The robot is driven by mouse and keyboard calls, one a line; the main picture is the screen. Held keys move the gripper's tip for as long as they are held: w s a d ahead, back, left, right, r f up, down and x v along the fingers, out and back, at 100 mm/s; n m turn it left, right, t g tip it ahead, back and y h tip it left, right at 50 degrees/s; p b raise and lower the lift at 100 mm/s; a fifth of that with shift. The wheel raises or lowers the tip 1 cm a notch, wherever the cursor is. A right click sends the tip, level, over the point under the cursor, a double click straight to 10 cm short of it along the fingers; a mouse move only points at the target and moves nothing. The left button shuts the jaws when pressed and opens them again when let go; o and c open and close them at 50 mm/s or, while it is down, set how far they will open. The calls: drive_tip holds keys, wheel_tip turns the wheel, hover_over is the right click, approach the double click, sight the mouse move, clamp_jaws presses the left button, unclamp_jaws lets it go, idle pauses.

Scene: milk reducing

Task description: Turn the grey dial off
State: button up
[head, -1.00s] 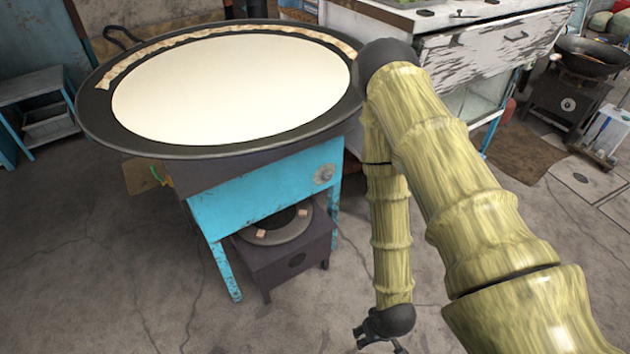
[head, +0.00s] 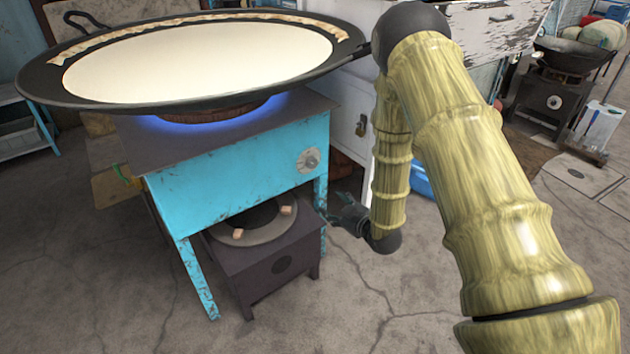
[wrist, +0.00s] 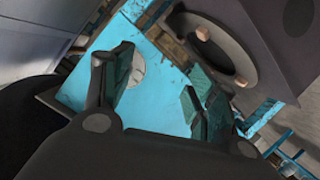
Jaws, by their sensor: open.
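The grey dial (head: 308,160) is a round knob on the right end of the blue stove's (head: 230,172) front panel. A blue flame (head: 215,112) glows under the wide black pan (head: 60,88), which holds white milk (head: 200,60). My gripper (head: 338,218) is low and to the right of the dial, beside the stove's right leg, apart from the dial. In the wrist view my gripper (wrist: 160,95) is open and empty, and the dial (wrist: 138,70) shows partly behind the left finger. The dial's exact setting is too small to tell.
A dark lower burner box (head: 265,262) with a ring stands under the stove. A white cabinet (head: 350,110) is behind my arm. A blue basin (head: 420,178) lies behind my forearm. The floor (head: 110,280) in front is clear.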

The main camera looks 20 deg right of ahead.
sight(314, 164)
drive_tip(key=w+r+n+t+b, duration=0.1)
drive_tip(key=w+b, duration=0.1)
drive_tip(key=w, duration=0.3)
drive_tip(key=w+a+r+n+t+y+b, duration=0.1)
drive_tip(key=w+r+b, duration=0.1)
drive_tip(key=w, duration=0.4)
drive_tip(key=w+a+r+n+y+b, duration=0.1)
drive_tip(key=w+b, duration=0.2)
drive_tip(key=w, duration=0.2)
drive_tip(key=shift+w+r+t, duration=0.35)
drive_tip(key=shift+t, duration=0.05)
drive_tip(key=c, duration=1)
